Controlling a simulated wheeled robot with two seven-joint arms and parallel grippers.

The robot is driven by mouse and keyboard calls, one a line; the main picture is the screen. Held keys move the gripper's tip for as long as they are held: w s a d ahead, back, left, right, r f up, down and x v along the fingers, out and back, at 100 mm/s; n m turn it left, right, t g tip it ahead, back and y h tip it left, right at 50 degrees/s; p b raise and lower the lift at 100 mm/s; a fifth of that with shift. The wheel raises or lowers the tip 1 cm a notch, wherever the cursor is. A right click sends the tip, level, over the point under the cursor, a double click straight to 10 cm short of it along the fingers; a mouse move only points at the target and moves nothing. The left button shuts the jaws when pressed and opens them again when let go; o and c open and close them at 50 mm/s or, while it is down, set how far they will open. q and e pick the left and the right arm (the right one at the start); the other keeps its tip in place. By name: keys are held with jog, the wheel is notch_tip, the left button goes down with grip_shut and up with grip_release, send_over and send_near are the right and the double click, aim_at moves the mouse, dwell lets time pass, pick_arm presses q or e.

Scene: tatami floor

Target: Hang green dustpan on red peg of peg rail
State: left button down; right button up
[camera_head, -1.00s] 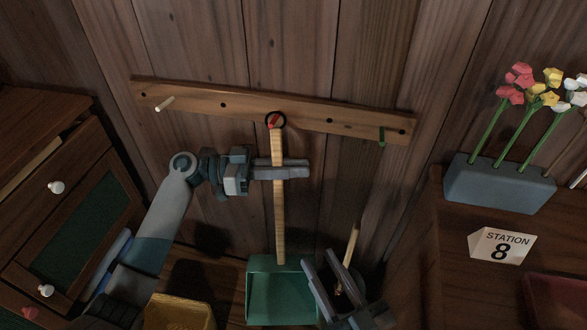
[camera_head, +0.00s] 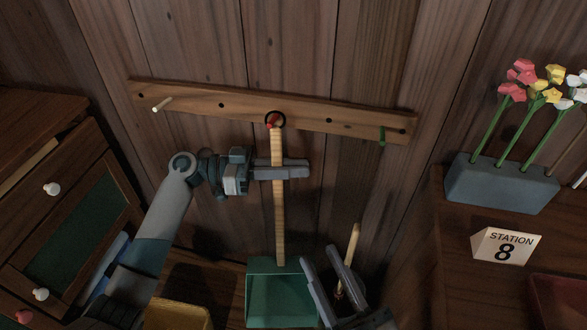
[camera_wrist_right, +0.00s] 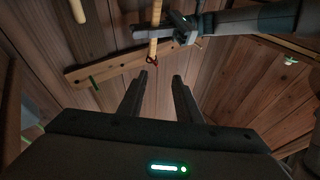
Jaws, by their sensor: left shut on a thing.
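The green dustpan (camera_head: 280,295) hangs upright, pan down, with its long wooden handle (camera_head: 279,215) rising to a dark ring (camera_head: 275,119) at the top. My left gripper (camera_head: 292,169) is shut on the handle below the ring. The ring is at the red peg (camera_head: 271,124) of the wooden peg rail (camera_head: 320,119); red shows inside the ring, but I cannot tell whether the ring is fully around the peg. My right gripper (camera_head: 330,268) is open and empty beside the pan. In the right wrist view its fingers (camera_wrist_right: 158,88) are apart with nothing between them.
A cream peg (camera_head: 162,104) and a green peg (camera_head: 382,137) on the rail are bare. A drawer cabinet (camera_head: 70,225) stands left, a yellow bin (camera_head: 178,312) at the bottom. A flower planter (camera_head: 500,184) and a station 8 sign (camera_head: 505,246) stand right.

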pick_arm(q)
jog(key=shift+w+f+b, duration=0.1)
jog(key=shift+w+b, duration=0.05)
jog(key=shift+b, duration=0.5)
pick_arm(e)
jog(key=shift+s+d+r+t+y, duration=0.15)
jog(key=shift+s+r+t, duration=0.3)
jog(key=shift+r, duration=0.25)
jog(key=shift+s+r+t+y, duration=0.2)
jog(key=shift+s+r+t, duration=0.15)
jog(key=shift+r+t, duration=0.25)
jog(key=shift+s+d+r+t+y, duration=0.15)
jog(key=shift+s+r+t, duration=0.25)
jog(key=shift+r, duration=0.35)
pick_arm(q)
jog(key=c, duration=1.7)
grip_release()
jog(key=shift+f, duration=0.1)
